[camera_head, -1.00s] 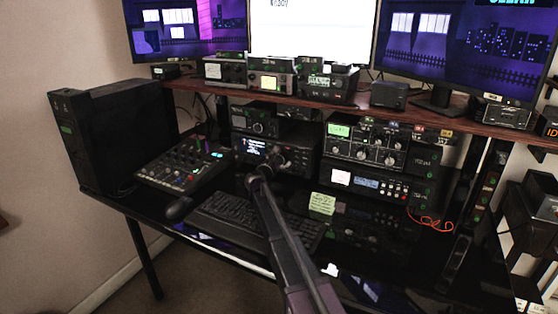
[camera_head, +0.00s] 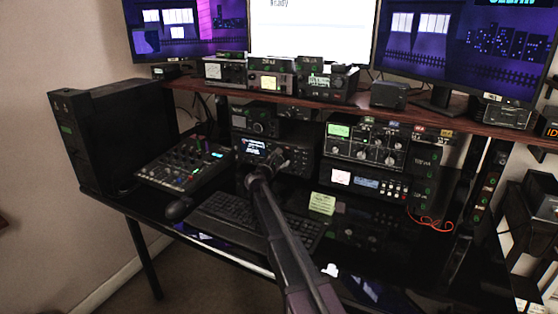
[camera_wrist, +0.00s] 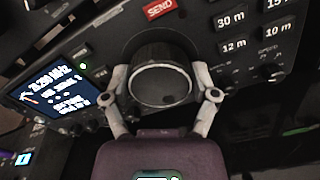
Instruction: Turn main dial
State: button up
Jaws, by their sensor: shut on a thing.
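The main dial (camera_wrist: 160,82) is a large dark round knob with a lighter rim on a black radio front panel. It fills the middle of the wrist view. My gripper (camera_wrist: 162,97) has its two grey fingers closed on the left and right sides of the dial. In the head view, my gripper (camera_head: 268,162) is at the front of the radio (camera_head: 300,150), on the desk below the shelf. There my arm and gripper hide the dial. The radio's lit display (camera_wrist: 55,90) is left of the dial in the wrist view.
A red SEND button (camera_wrist: 159,9) is just above the dial, and band buttons such as 12 m (camera_wrist: 234,46) are to its right. A keyboard (camera_head: 255,222) lies below my arm. A mixer (camera_head: 185,165) stands left and more radio units (camera_head: 368,145) stand right.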

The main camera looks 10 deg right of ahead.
jog(key=m, duration=0.4)
jog(key=shift+w+m, duration=0.15)
jog(key=shift+m, duration=0.15)
jog(key=m, duration=1)
jog(key=shift+m, duration=0.4)
jog(key=m, duration=0.5)
jog(key=o, duration=1)
jog(key=shift+s+f, duration=0.1)
jog(key=shift+s, duration=0.1)
